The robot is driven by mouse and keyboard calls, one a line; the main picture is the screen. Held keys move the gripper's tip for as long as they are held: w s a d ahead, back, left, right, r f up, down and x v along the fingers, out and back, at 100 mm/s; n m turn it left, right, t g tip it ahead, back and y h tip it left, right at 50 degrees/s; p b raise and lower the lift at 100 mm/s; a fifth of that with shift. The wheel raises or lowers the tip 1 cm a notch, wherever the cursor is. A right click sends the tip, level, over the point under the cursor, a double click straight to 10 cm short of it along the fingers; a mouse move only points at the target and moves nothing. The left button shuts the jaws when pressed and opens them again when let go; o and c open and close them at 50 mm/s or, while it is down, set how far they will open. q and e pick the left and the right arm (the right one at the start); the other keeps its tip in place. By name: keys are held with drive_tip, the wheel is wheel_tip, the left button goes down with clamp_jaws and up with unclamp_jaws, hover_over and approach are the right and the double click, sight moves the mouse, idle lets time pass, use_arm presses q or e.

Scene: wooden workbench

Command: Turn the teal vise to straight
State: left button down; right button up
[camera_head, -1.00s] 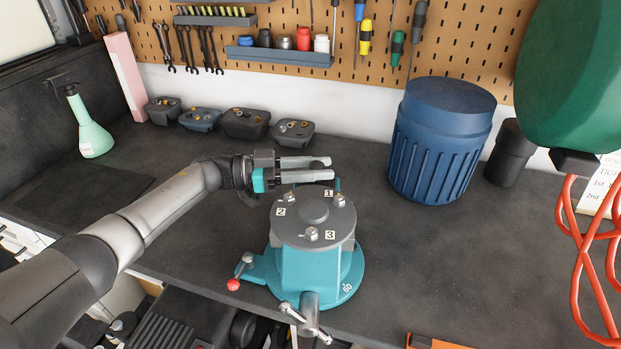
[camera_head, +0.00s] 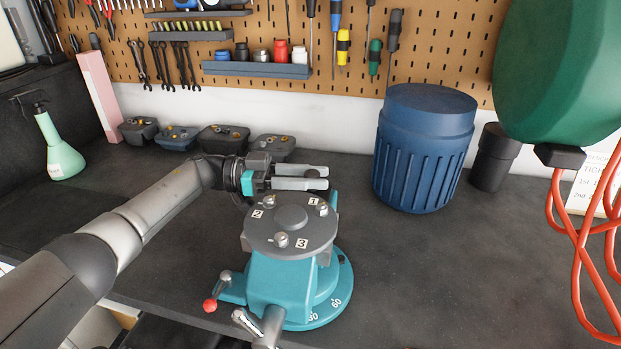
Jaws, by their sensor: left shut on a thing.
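The teal vise (camera_head: 281,280) stands on the dark bench top, with a round grey plate (camera_head: 290,218) on top marked 1, 2 and 3. Its front screw end (camera_head: 266,325) points toward me and a little left, partly cut off by the frame. Scale numbers, one reading 60, show at the right front of its round base (camera_head: 337,290). My left gripper (camera_head: 314,178) is at the far side of the vise, shut on a part of it. The plate and fingers hide most of the contact. My right gripper is not in view.
A red-knobbed lever (camera_head: 210,305) sticks out at the vise's left. A blue ribbed bin (camera_head: 424,150) and a black cup (camera_head: 495,158) stand behind right. Small parts bins (camera_head: 223,139) line the back. A green hanging reel (camera_head: 560,75) with orange cord is at right.

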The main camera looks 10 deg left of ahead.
use_arm(q)
drive_tip(key=shift+d, duration=0.1)
drive_tip(key=c, duration=0.8)
unclamp_jaws()
drive_tip(key=shift+s+a+b, duration=0.35)
drive_tip(key=shift+a+b, duration=0.3)
drive_tip(key=shift+a, duration=1.85)
drive_tip(key=shift+s+a+b, duration=0.35)
drive_tip(key=shift+a+b, duration=0.35)
drive_tip(key=shift+a, duration=1.85)
drive_tip(key=shift+s+a+b, duration=0.35)
drive_tip(key=shift+a+b, duration=0.3)
drive_tip(key=shift+a, duration=1.85)
drive_tip(key=shift+s, duration=0.1)
